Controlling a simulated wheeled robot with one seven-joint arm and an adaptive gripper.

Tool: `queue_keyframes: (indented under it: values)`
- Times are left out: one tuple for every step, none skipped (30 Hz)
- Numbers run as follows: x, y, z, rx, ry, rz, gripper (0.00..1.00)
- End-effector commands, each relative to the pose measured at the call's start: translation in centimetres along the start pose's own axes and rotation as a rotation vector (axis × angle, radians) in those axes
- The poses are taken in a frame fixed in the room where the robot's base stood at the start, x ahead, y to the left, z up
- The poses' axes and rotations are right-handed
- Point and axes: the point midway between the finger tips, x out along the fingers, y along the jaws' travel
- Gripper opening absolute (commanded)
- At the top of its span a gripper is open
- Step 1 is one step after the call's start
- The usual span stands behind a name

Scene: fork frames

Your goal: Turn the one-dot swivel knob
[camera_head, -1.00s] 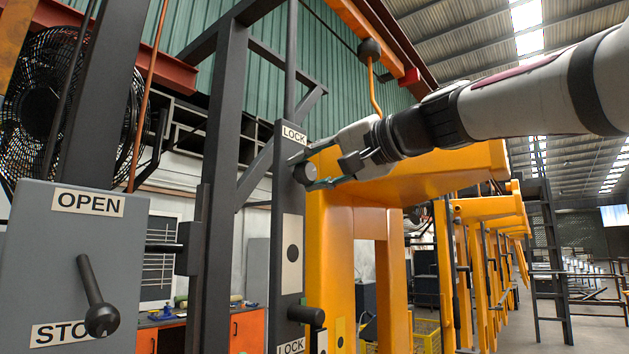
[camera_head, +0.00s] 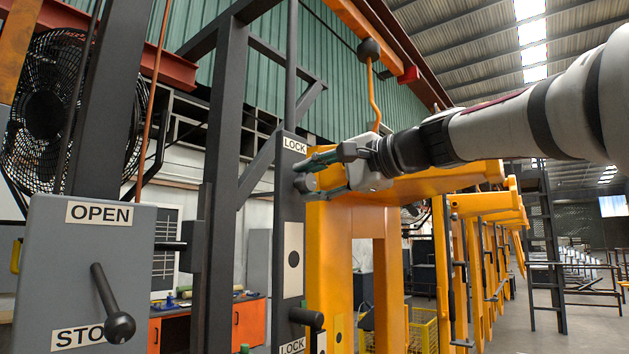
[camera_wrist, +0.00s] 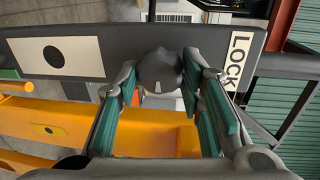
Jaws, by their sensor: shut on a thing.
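A dark grey round knob (camera_wrist: 158,68) with a pale pointer mark sits on the dark post (camera_wrist: 115,52), between a LOCK label (camera_wrist: 236,60) and a white plate with one black dot (camera_wrist: 55,55) in the wrist view. My gripper (camera_wrist: 160,88) is shut on this knob, one green-padded finger on each side. In the head view my gripper (camera_head: 303,173) is at the upper part of the post, just below the upper LOCK label (camera_head: 294,146), and mostly hides the knob. The one-dot plate (camera_head: 293,259) shows below it.
A lower black knob (camera_head: 307,317) is near the lower LOCK label (camera_head: 291,346). A grey box (camera_head: 60,260) with OPEN and STOP labels and a black lever (camera_head: 107,295) stands at the left. A yellow frame (camera_head: 330,260) is close behind my gripper.

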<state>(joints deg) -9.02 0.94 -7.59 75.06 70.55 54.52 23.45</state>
Motion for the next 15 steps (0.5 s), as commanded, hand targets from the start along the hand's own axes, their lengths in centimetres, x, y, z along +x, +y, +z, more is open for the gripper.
queue_keyframes:
  values:
    - [0.02,0.14,-0.05,0.005,-0.001,0.003,0.07]
    - [0.03,0.15,-0.05,0.007,-0.001,0.003,0.07]
    - [0.03,0.16,-0.05,0.008,-0.001,0.003,0.07]
    - [0.04,0.16,-0.06,0.008,-0.001,0.003,0.07]
    - [0.04,0.16,-0.06,0.008,-0.001,0.003,0.07]
    - [0.04,0.17,-0.06,0.008,-0.001,0.003,0.07]
    - [0.04,0.17,-0.06,0.008,-0.001,0.003,0.07]
    - [0.05,0.17,-0.07,0.008,-0.001,0.003,0.07]
    - [0.05,0.17,-0.07,0.008,-0.001,0.003,0.07]
    - [0.05,0.18,-0.07,0.008,-0.001,0.003,0.07]
    - [0.05,0.18,-0.07,0.007,-0.001,0.003,0.07]
    - [0.05,0.18,-0.07,0.007,-0.001,0.003,0.07]
    - [0.05,0.18,-0.07,0.007,-0.001,0.003,0.42]
    - [0.05,0.18,-0.08,0.007,-0.001,0.003,0.48]
    - [0.05,0.17,-0.07,0.007,-0.001,0.003,0.55]
